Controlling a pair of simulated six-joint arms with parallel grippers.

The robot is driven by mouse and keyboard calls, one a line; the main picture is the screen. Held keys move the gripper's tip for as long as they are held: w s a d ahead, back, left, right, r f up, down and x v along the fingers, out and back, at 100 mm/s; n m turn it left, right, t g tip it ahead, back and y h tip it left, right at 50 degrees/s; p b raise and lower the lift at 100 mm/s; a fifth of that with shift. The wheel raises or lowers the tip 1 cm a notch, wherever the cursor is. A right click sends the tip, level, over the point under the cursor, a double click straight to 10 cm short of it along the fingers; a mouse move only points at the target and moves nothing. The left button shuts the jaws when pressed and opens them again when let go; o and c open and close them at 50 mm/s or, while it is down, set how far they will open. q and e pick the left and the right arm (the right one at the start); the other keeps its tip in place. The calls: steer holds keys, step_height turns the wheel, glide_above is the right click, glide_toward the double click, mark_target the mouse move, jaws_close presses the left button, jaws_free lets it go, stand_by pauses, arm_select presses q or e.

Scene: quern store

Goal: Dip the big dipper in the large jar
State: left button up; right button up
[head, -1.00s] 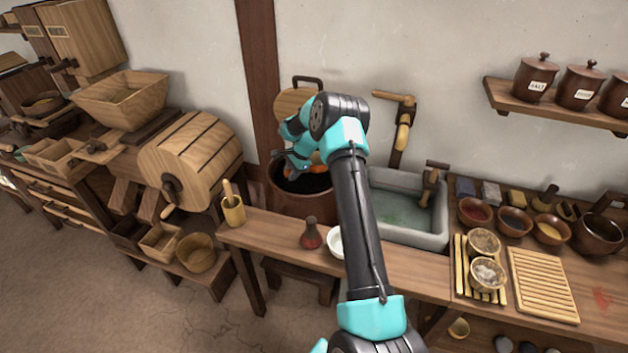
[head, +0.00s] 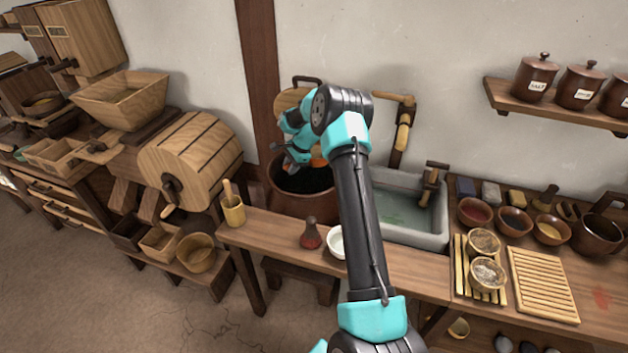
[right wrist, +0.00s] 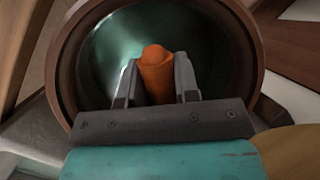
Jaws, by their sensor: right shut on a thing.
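The large jar (head: 288,202) is a round dark-brown vessel with a dark inside, left of the sink in the head view. Its rim and greenish inside fill much of the right wrist view (right wrist: 66,65). My right gripper (head: 299,160) is over the jar's mouth. It is shut on an orange piece, seemingly the big dipper's handle (right wrist: 156,76); a bit of orange also shows in the head view (head: 318,161). The dipper's lower end is hidden, so I cannot tell how deep it reaches. My left gripper is not in view.
A stone sink (head: 412,238) stands right of the jar. A mortar with pestle (head: 233,210), a small red-brown bottle (head: 311,236) and a white bowl (head: 336,242) stand along the counter's front. A round wooden board (head: 291,99) is behind the jar.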

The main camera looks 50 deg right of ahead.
steer(key=shift+r, duration=1.7)
steer(key=shift+s, duration=0.1)
stand_by(1.3)
